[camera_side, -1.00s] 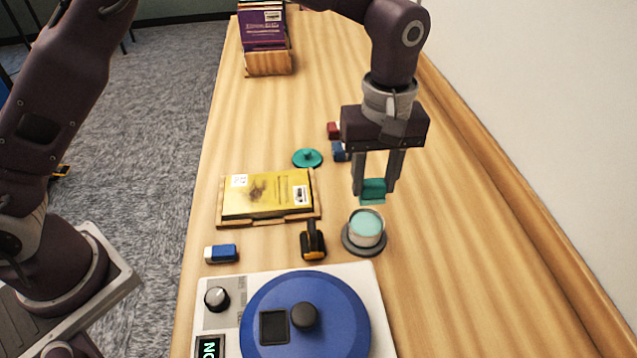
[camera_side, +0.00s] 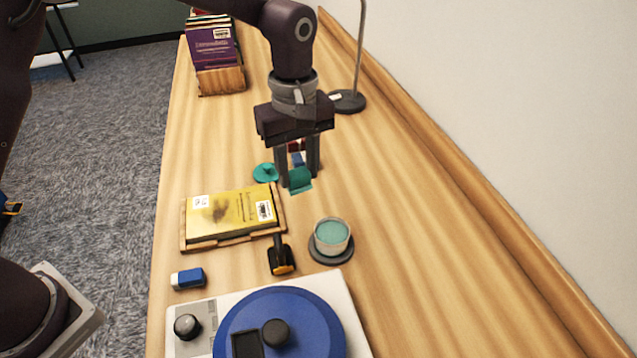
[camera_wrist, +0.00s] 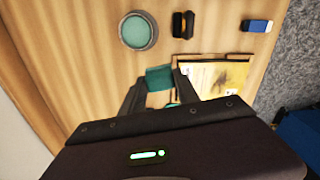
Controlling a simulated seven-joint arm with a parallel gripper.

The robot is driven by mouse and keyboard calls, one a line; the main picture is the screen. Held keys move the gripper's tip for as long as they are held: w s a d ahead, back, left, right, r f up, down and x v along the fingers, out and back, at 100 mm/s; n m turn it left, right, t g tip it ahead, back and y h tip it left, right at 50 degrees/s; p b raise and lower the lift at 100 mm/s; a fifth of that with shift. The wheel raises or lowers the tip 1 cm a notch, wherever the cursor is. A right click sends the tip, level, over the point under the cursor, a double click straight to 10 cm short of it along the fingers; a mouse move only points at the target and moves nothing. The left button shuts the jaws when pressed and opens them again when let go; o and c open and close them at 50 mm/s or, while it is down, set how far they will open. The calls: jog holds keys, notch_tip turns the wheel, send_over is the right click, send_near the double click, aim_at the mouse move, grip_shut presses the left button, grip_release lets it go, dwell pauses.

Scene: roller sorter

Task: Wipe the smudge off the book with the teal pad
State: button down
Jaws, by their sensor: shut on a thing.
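My gripper (camera_side: 298,178) is shut on the teal pad (camera_side: 300,181) and holds it above the table, just right of the book. The pad also shows between the fingers in the wrist view (camera_wrist: 159,77). The yellow book (camera_side: 230,213) lies on a wooden tray (camera_side: 236,240). A dark brown smudge (camera_side: 221,208) is on the left part of its cover. In the wrist view the book (camera_wrist: 215,75) lies right of the fingers, partly hidden by my gripper.
A round tin with teal content (camera_side: 331,236) stands right of the book. A black and yellow tool (camera_side: 281,257), a blue and white eraser (camera_side: 187,278) and a blue turntable device (camera_side: 282,325) are in front. A teal lid (camera_side: 265,173) lies behind the book. A lamp base (camera_side: 347,101) stands farther back.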

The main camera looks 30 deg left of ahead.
jog(key=s+a+n, duration=0.2)
jog(key=a+n, duration=0.1)
jog(key=a, duration=0.7)
jog(key=s+a+n, duration=0.3)
jog(key=a+n, duration=0.1)
jog(key=a, duration=0.5)
jog(key=shift+w+f, duration=0.15)
jog(key=shift+f, duration=1.75)
jog(key=shift+w+f, duration=0.1)
jog(key=shift+f, duration=2.55)
jog(key=shift+s+d+r, duration=0.1)
jog(key=shift+s+d, duration=0.75)
jog(key=shift+d, duration=0.05)
jog(key=shift+s+d, duration=2.1)
jog(key=shift+w+a, duration=2.95)
jog(key=shift+a, duration=0.05)
jog(key=shift+w+d, duration=0.2)
jog(key=shift+w, duration=0.05)
jog(key=shift+d, duration=0.3)
jog(key=shift+s+d, duration=2.85)
jog(key=shift+s, duration=0.05)
jog(key=shift+w+a, duration=3.05)
jog(key=shift+w, duration=0.05)
notch_tip(320, 180, up, 8)
